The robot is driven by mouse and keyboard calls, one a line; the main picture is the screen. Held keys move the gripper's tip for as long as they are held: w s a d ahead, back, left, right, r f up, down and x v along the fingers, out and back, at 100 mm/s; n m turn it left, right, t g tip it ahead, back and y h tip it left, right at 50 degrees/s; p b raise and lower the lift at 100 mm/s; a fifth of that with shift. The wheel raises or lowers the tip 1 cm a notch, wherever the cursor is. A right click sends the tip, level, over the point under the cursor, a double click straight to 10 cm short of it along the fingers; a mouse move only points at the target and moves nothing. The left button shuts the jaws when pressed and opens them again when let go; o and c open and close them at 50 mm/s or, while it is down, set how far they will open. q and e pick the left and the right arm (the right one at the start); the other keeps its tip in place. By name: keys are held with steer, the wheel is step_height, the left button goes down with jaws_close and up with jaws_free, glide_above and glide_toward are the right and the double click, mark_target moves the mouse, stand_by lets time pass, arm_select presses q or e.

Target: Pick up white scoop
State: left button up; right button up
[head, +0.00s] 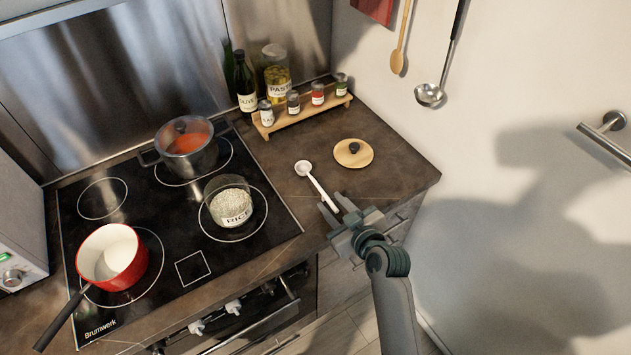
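The white scoop (317,184) lies on the dark countertop, right of the hob, with its round bowl toward the back and its handle pointing toward the front right. My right gripper (328,212) is over the front edge of the counter, at the handle's near end. Its two fingers look spread, one on each side of the handle's end. I cannot tell whether they touch the scoop. My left gripper is not in view.
A round wooden lid (354,153) lies right of the scoop. A glass rice jar (230,203), a lidded pot (188,142) and a red saucepan (112,257) stand on the hob (175,230). A spice rack (305,112) stands behind. A ladle (431,95) hangs on the wall.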

stand_by(0.5)
jaws_close()
steer(key=shift+r+b, duration=0.3)
steer(key=shift+r, duration=0.3)
steer(key=r, duration=0.1)
steer(key=r+b, duration=0.1)
steer(key=r, duration=0.1)
steer(key=shift+s+d, duration=0.1)
steer(key=shift+d, duration=0.3)
steer(key=s+d+r+b, duration=0.2)
steer(key=s+d+r, duration=0.2)
steer(key=d, duration=0.5)
steer(key=shift+s+d+r+b, duration=0.3)
steer(key=shift+s+r+b, duration=0.05)
steer(key=shift+r, duration=1.05)
